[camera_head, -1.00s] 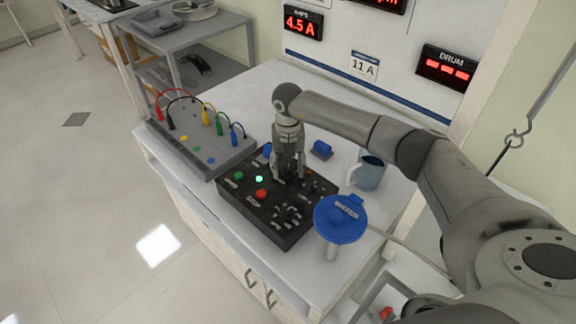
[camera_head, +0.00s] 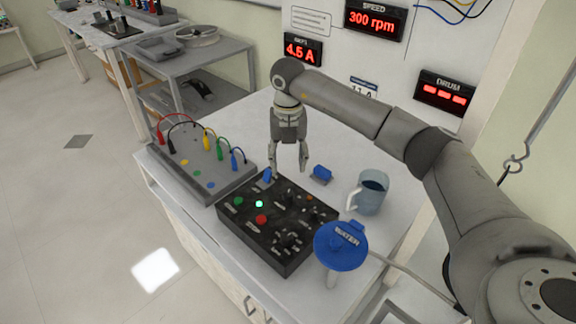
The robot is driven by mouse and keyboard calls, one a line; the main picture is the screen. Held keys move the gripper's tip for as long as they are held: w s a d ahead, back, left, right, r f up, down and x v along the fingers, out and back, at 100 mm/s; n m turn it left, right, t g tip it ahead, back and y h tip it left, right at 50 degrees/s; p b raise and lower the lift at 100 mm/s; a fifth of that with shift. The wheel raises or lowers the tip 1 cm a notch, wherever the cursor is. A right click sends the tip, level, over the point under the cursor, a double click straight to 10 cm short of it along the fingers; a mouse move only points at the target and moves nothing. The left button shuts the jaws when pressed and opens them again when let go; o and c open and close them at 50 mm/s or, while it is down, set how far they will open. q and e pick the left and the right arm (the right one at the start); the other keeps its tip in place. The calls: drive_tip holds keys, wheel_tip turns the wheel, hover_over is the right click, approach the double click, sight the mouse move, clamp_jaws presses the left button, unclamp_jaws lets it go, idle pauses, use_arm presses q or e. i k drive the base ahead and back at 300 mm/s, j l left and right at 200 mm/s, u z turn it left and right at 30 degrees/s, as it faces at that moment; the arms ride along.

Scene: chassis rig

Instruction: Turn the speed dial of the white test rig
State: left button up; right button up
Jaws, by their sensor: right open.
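The white test rig's panel (camera_head: 333,62) stands behind the table. Its SPEED display (camera_head: 375,20) reads 300 rpm. A black control box (camera_head: 265,252) lies on the table, with a lit green lamp (camera_head: 259,204), a red button (camera_head: 261,219) and several dark knobs (camera_head: 290,239). The knob labels are too small to read, so I cannot tell which is the speed dial. My right gripper (camera_head: 289,167) points down, open and empty, above the far edge of the box and apart from the knobs. My left gripper is not in view.
A grey box with coloured leads (camera_head: 200,165) stands left of the control box. Other displays show 4.5 A (camera_head: 302,50) and DRUM dashes (camera_head: 443,91).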

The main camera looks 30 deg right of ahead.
sight(286, 236)
drive_tip(key=k+j, duration=0.1)
drive_tip(key=j, duration=0.3)
drive_tip(key=k+j, duration=0.1)
drive_tip(key=j, duration=0.3)
drive_tip(key=k+j, duration=0.1)
drive_tip(key=j, duration=0.3)
